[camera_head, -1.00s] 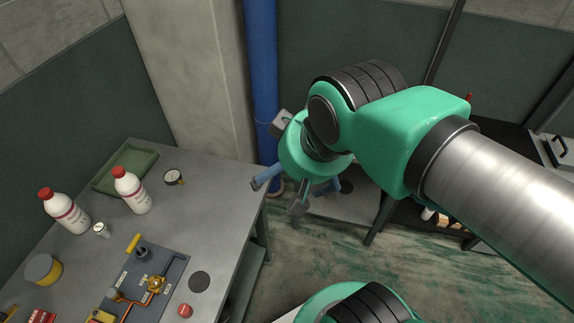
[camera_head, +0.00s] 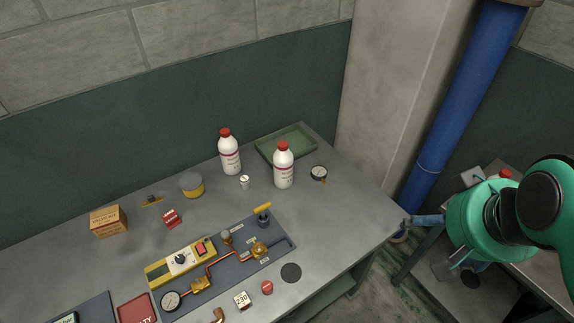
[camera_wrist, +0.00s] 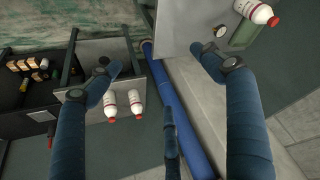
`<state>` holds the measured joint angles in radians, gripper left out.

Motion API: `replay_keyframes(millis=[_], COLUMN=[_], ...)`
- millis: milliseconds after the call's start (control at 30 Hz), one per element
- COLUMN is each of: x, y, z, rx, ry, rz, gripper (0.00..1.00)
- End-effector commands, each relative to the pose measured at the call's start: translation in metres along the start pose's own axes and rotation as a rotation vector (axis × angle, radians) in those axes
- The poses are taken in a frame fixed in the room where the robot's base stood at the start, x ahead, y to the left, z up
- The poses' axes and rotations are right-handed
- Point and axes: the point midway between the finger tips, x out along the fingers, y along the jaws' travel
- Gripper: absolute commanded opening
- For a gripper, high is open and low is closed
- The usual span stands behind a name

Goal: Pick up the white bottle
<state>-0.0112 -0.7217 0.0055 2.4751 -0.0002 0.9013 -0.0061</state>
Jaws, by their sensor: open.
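Two white bottles with red caps stand upright on the grey workbench in the head view. The left one (camera_head: 229,154) is left of the green tray; the right one (camera_head: 284,167) is at the tray's front edge. One bench bottle shows at the top of the wrist view (camera_wrist: 262,14). Two more white bottles (camera_wrist: 110,106) (camera_wrist: 135,102) are on a lower table in the wrist view. My gripper (camera_head: 432,242) is open and empty, off the bench's right end. Its spread blue fingers (camera_wrist: 160,78) also show in the wrist view, apart from every bottle.
The workbench (camera_head: 340,222) also holds a green tray (camera_head: 285,140), a gauge (camera_head: 318,173), a yellow tin (camera_head: 192,186), a small white container (camera_head: 244,182) and a board with copper pipes (camera_head: 240,252). A blue pipe (camera_head: 440,140) stands beyond the bench's right end.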

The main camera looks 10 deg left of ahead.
Motion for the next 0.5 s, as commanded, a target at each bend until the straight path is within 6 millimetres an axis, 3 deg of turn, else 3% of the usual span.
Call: replay_keyframes(millis=[167, 500], x=[-0.001, 0.012], y=[-0.009, -0.039], z=[-0.03, -0.11], rx=[-0.035, -0.137], ry=[-0.028, -0.099], rz=[-0.012, -0.043], gripper=[0.8, 0.8])
